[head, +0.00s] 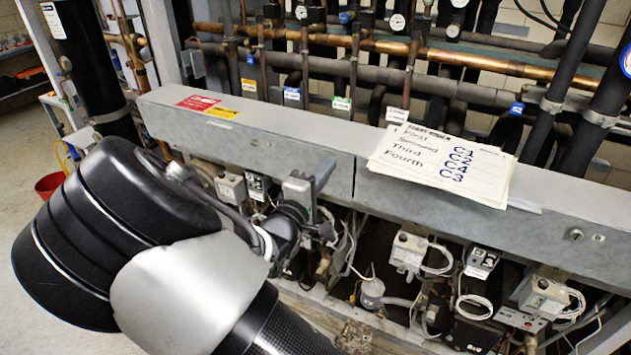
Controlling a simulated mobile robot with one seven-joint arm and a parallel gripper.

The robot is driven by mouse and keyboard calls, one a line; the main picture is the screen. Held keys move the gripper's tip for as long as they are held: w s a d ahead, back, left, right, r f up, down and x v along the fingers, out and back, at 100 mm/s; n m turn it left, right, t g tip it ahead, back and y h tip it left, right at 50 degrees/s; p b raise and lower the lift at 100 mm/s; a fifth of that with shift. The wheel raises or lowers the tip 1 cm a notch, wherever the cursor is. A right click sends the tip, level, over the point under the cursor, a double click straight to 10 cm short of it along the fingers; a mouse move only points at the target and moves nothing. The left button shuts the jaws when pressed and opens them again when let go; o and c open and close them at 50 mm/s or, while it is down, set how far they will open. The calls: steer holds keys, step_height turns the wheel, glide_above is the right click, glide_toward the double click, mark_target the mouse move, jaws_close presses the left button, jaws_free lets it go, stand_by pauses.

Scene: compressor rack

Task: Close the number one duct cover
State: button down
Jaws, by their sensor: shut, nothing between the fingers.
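A long grey metal duct (290,143) runs across the rack, with a flat top and a front face. A vertical seam splits its front into a left cover (265,158) and a right cover (450,210). I see no number on either, so I cannot tell which is number one. Neither shows a clear gap, and I cannot tell whether either is ajar. My gripper (322,232) is in front of the left cover's lower edge, near the seam. It is shut and empty. Whether it touches the cover is unclear.
A stack of handwritten sheets (440,165) lies on the duct top, overhanging its front edge. Red (198,103) and yellow (222,113) labels are on the left. Switch boxes (409,250) and loose wires crowd the space below. Copper pipes (480,62) and gauges fill the back.

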mark_target(338, 153)
steer(key=shift+x, duration=1.45)
